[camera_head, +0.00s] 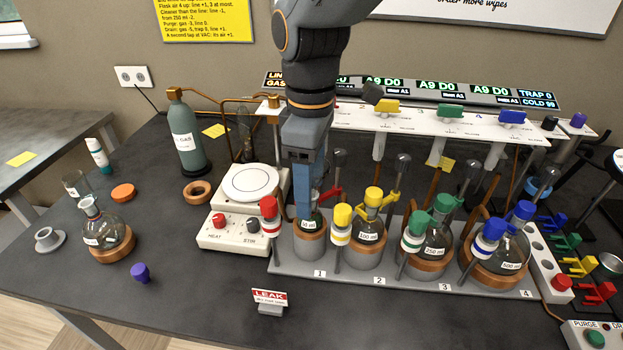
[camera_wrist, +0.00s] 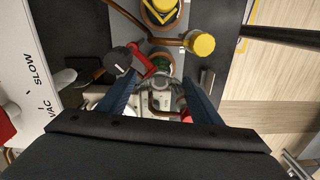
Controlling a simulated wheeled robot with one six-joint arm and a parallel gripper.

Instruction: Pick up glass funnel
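I cannot pick out the glass funnel with certainty. Nothing is visibly held.
A hotplate (camera_head: 250,184) and a gas cylinder (camera_head: 186,134) stand between flask and arm. A rack (camera_head: 400,278) holds several clamped flasks. A glass beaker (camera_head: 75,185), purple stopper (camera_head: 140,272) and leak sign (camera_head: 270,297) stand nearby. The front left bench is mostly clear.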

